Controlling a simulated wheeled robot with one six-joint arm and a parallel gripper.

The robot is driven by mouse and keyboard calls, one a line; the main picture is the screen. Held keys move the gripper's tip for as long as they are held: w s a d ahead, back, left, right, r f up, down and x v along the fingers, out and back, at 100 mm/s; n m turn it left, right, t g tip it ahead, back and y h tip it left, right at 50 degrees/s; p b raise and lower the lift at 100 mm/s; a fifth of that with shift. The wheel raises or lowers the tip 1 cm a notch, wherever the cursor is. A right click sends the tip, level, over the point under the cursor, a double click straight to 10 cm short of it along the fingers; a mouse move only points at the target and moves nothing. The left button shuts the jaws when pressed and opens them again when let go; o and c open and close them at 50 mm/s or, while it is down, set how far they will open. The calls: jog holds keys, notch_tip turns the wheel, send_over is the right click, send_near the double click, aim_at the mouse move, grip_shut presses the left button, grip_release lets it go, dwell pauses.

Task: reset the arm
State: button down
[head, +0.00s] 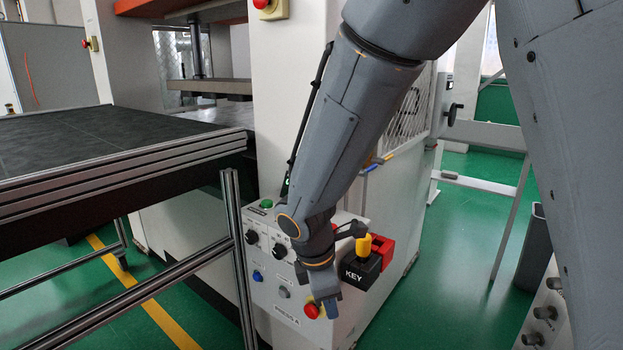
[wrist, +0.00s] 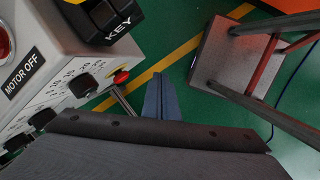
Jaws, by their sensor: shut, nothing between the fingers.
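My arm reaches down from the top right of the head view, in front of a control box (head: 292,322). My gripper (head: 329,308) is at its lower end, pointing down, with the fingers shut and empty. In the head view the fingers overlap the area beside a red button (head: 312,311); I cannot tell whether they touch it. In the wrist view my gripper (wrist: 158,80) shows as closed blue-grey fingers over green floor, apart from the panel at the left.
A black KEY box (head: 360,270) with a yellow top and a red part sits beside my wrist. A dark table (head: 90,135) with metal rails stands at the left. Black knobs (wrist: 82,86) line the panel. Green floor (head: 440,270) is open to the right of the control box.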

jog(key=s+d+m+y, duration=0.1)
jog(key=s+d+m, duration=0.3)
jog(key=d+m, duration=0.4)
jog(key=s+d+r+m+g+y, duration=0.1)
jog(key=s+d+m, duration=0.4)
jog(key=d+m, duration=0.3)
jog(key=m, duration=0.3)
jog(key=shift+r+m, duration=0.3)
jog(key=shift+m, duration=0.1)
jog(key=c, duration=2.5)
grip_release()
jog(key=shift+s, duration=0.1)
